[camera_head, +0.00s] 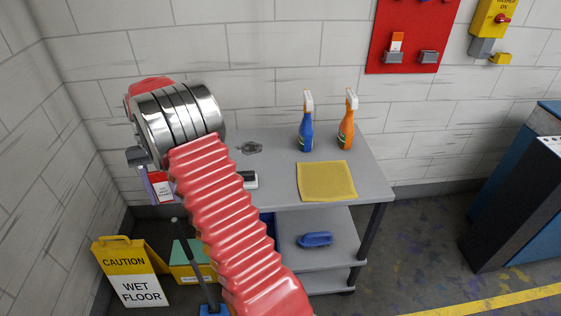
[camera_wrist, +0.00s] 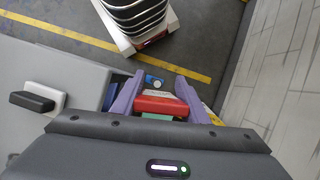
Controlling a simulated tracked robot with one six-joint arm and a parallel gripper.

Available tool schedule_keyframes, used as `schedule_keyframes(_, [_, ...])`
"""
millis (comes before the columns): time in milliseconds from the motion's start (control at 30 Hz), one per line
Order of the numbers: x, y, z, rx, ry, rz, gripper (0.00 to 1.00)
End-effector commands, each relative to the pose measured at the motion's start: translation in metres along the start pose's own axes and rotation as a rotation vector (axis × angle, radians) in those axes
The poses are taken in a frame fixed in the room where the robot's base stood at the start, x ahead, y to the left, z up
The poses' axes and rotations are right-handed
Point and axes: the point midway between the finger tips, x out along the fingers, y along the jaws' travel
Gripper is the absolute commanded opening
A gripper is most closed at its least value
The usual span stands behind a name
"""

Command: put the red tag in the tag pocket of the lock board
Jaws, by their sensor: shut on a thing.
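My gripper (camera_head: 154,186) hangs at the left of the head view, beside the left end of the grey cart. In the wrist view its two purple fingers (camera_wrist: 160,86) are shut on the red tag (camera_wrist: 160,105), which lies between them. The tag (camera_head: 163,187) also shows in the head view as a small red and white piece, partly hidden by my arm. The red lock board (camera_head: 405,25) is on the back wall at upper right, far from my gripper. It has two grey pockets (camera_head: 394,58) (camera_head: 429,57); an orange and white tag (camera_head: 396,42) stands in the left one.
The grey cart (camera_head: 370,180) bears a blue spray bottle (camera_head: 306,130), an orange spray bottle (camera_head: 346,125) and a yellow cloth (camera_head: 326,181). A wet floor sign (camera_head: 130,275) stands at lower left. Yellow lockout boxes (camera_head: 492,18) hang right of the board. Open floor lies right of the cart.

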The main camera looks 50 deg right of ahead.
Motion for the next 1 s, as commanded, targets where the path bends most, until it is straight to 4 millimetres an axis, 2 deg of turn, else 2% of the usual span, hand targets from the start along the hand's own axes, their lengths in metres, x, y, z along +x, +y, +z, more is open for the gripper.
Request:
schedule_keyframes(33, [-0.005,0.016,-0.008,0.070,0.000,-0.031,0.15])
schedule_keyframes(200, [-0.022,0.064,-0.029,0.313,0.000,-0.131,0.15])
schedule_keyframes(500, [-0.049,0.157,-0.057,0.746,0.000,-0.311,0.15])
schedule_keyframes(733, [-0.068,0.238,-0.068,1.089,0.000,-0.455,0.15])
schedule_keyframes(1000, [-0.085,0.333,-0.067,1.475,-0.001,-0.616,0.15])
